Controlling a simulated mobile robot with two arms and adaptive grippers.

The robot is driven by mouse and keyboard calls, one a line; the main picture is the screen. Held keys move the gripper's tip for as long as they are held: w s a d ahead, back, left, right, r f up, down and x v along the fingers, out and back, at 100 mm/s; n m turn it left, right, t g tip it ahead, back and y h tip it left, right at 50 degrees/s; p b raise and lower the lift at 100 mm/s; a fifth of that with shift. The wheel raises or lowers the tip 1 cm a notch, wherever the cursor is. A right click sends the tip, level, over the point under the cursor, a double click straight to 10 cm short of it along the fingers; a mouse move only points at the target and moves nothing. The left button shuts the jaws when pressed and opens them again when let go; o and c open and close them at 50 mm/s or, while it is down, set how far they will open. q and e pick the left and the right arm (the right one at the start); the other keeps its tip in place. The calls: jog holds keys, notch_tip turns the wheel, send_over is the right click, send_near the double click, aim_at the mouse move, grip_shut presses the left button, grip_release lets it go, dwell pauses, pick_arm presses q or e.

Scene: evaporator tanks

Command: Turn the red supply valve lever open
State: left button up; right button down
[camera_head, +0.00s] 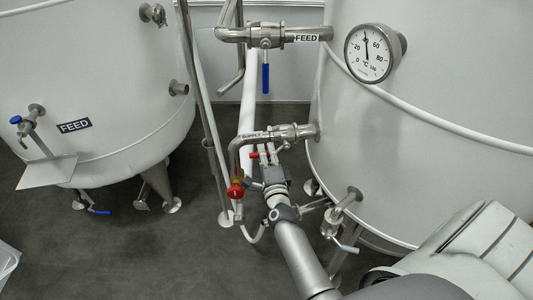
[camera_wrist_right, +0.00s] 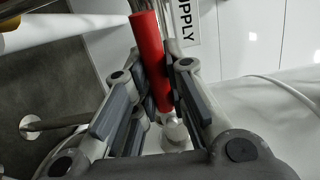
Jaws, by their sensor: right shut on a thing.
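The supply pipe (camera_head: 291,132), with a "SUPPLY" label, runs into the large right tank. The red lever's end (camera_head: 254,156) shows just below this pipe, on the left side of my right gripper (camera_head: 265,156). In the right wrist view the red lever (camera_wrist_right: 150,58) runs between the two fingers of my right gripper (camera_wrist_right: 162,95), which are shut on it. A metal valve stem (camera_wrist_right: 174,130) shows at the lever's lower end. The fingers hide part of the lever in the head view. My left gripper is not in view.
A red round knob (camera_head: 235,191) sits below left of my gripper. A blue lever (camera_head: 265,78) hangs from the feed pipe (camera_head: 240,35) above. The right tank (camera_head: 440,110) with its gauge (camera_head: 369,53) stands close. Open floor (camera_head: 150,250) lies to the left.

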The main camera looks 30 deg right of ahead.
jog(key=c, duration=1.4)
grip_release()
jog(key=shift+c, duration=0.2)
jog(key=shift+s, duration=0.1)
jog(key=v, duration=0.7)
jog(key=shift+s, duration=0.15)
